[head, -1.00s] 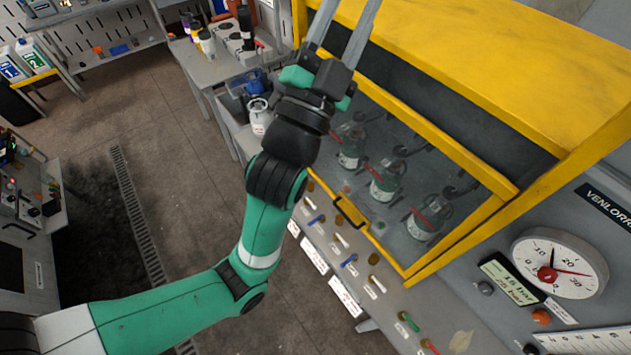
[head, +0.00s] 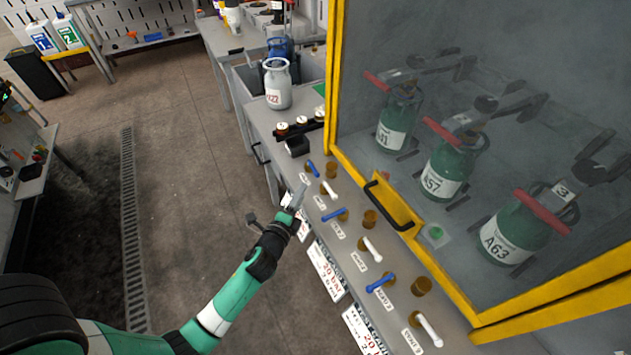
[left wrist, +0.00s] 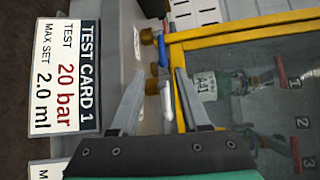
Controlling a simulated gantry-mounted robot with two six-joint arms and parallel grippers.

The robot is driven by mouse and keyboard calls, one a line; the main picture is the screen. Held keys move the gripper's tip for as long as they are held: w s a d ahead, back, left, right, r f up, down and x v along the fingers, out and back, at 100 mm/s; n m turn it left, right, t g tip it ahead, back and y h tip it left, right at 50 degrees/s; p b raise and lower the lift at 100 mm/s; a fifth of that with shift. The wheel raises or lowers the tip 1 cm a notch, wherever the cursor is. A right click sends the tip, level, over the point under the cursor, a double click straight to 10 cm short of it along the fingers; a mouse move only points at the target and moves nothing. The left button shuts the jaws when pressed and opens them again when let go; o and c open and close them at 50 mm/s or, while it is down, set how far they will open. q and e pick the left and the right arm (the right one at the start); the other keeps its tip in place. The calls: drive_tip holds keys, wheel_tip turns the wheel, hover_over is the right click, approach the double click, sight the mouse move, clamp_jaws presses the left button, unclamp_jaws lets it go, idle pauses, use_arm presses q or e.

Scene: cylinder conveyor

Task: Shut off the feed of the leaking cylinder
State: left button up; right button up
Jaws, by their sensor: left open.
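Three green cylinders stand behind the clear guard, labelled A41 or similar (head: 392,137), A57 (head: 445,172) and A63 (head: 508,236). I cannot tell which one leaks. Blue levers (head: 336,214) and white levers (head: 372,249) alternate along the bench front. My left gripper (head: 297,196) is open beside the far end of this row, near the first white lever (head: 329,190). In the left wrist view, the open fingers (left wrist: 164,85) appear on either side of a white lever (left wrist: 167,98), with a blue lever beyond; contact is unclear. My right gripper is not in view.
The yellow-framed guard (head: 333,85) with a black handle (head: 388,205) stands beside the levers. Brass knobs (head: 370,219) line its foot. Test cards (head: 325,270) hang on the bench front. A grey-white can (head: 277,85) stands farther back.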

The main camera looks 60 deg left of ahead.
sight(314, 172)
use_arm(q)
drive_tip(key=b+x, duration=0.3)
drive_tip(key=x, duration=0.8)
drive_tip(key=shift+w+a+r+b, duration=0.1)
drive_tip(key=shift+w+a+b, duration=0.2)
clamp_jaws()
